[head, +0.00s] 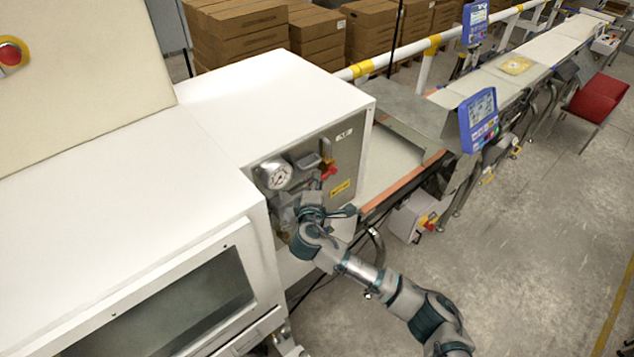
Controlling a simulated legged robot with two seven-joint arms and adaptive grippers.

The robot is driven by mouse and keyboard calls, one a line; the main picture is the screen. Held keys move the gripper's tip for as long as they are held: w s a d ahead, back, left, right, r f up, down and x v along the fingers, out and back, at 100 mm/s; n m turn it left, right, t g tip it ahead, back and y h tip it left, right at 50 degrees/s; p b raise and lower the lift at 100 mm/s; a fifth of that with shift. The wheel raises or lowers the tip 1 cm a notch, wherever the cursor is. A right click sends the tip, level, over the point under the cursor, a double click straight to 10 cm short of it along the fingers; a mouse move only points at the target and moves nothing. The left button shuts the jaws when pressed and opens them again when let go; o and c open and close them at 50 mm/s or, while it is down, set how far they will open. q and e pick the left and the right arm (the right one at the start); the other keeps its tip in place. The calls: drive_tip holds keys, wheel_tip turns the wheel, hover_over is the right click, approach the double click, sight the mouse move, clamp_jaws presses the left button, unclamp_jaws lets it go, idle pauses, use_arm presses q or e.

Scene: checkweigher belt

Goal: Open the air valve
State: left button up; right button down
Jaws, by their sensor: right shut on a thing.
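A grey metal panel (349,152) is on the front of the white cabinet. It carries a round pressure gauge (276,174), grey fittings and a small red handle (329,172) above a yellow label. My right gripper (311,199) is at the lower part of this panel, just below the gauge and the red handle. It is shut on a part there, which looks like the air valve. My own wrist and fingers hide most of that part, so how far it is turned cannot be told. My left gripper is out of view.
White machine housing (140,190) with a dark window fills the left. A conveyor (392,165) with blue display units (479,120) runs to the upper right. A grey box with a red switch (418,217) hangs beside it. Brown cartons stand behind.

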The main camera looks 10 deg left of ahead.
drive_tip(key=shift+f, duration=0.1)
drive_tip(key=r+m+g+p, duration=0.1)
drive_tip(key=p, duration=0.3)
drive_tip(key=shift+r+g, duration=0.4)
drive_tip(key=shift+m+p, duration=0.3)
drive_tip(key=shift+p, duration=0.1)
drive_tip(key=shift+f, duration=0.1)
